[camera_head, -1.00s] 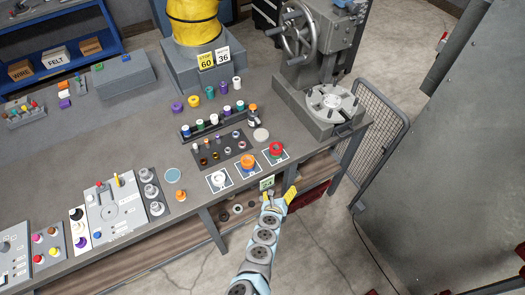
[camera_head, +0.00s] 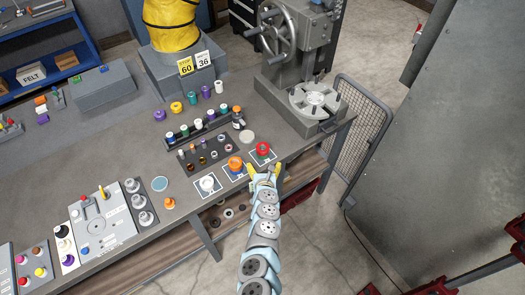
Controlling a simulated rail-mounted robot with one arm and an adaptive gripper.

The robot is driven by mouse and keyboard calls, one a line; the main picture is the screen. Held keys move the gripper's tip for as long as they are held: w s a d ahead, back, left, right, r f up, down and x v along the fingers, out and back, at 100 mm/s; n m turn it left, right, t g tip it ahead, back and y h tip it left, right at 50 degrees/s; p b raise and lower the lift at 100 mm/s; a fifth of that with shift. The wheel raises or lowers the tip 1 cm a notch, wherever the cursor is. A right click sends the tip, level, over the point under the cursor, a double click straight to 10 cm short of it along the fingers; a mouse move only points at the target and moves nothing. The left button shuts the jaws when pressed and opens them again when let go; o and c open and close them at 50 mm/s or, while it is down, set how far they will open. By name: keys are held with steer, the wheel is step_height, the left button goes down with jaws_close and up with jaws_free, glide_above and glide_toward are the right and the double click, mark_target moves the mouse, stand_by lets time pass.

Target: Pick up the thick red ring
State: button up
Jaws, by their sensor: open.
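The thick red ring (camera_head: 263,149) lies on a white-bordered square at the front right edge of the grey bench (camera_head: 115,140). My gripper (camera_head: 264,171) is open, its yellow fingers just in front of the red ring and close to the bench edge. From this angle I cannot tell its height over the bench or whether it touches anything. Nothing shows between the fingers.
An orange ring (camera_head: 235,164) and a white ring (camera_head: 207,184) sit on squares to the left of the red ring. A dark rack (camera_head: 207,152) of small parts is behind them. A press with a handwheel (camera_head: 283,32) stands at the back right. A mesh guard (camera_head: 357,125) is to the right.

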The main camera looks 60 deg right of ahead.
mark_target(263, 152)
steer(key=shift+b+x, duration=2.05)
steer(key=shift+x, duration=0.8)
steer(key=shift+w+d+f+b, duration=0.15)
steer(key=shift+d+f+b, duration=0.15)
steer(key=shift+d+b, duration=0.1)
steer(key=shift+w+d+f+b, duration=0.2)
steer(key=shift+w+f+b, duration=0.05)
steer(key=shift+w+b, duration=0.1)
steer(key=shift+w+d+f+b, duration=0.1)
steer(key=shift+d+b, duration=0.15)
steer(key=shift+d, duration=0.1)
steer(key=shift+w+d+f+b, duration=0.1)
steer(key=shift+d+b, duration=0.15)
steer(key=shift+d, duration=0.1)
steer(key=shift+w+d, duration=0.1)
